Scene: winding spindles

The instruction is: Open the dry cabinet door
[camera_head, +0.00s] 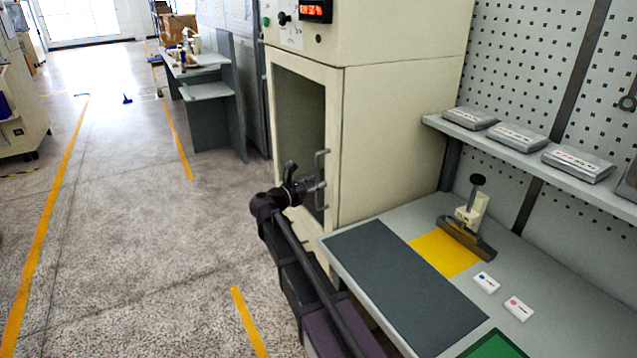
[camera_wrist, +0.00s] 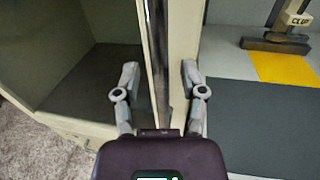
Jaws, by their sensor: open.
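The cream dry cabinet (camera_head: 395,120) stands at the back of the workbench. Its door (camera_head: 333,130) has a dark window and looks shut in the head view. A grey vertical handle (camera_head: 321,165) sits near the door's right edge. My gripper (camera_head: 303,184) is at the handle, partly overlapping it in the head view. In the wrist view my gripper (camera_wrist: 160,75) is open, with one finger on each side of the dark vertical handle bar (camera_wrist: 158,50). Whether a finger touches the bar cannot be told. The cabinet's inside shows at the left of the wrist view.
The workbench holds a dark mat (camera_head: 405,285), a yellow patch (camera_head: 445,253), a clamp-like tool (camera_head: 467,225) and two small white boxes (camera_head: 487,283). A shelf (camera_head: 530,150) with grey boxes is above. Open floor (camera_head: 150,240) lies left of the cabinet.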

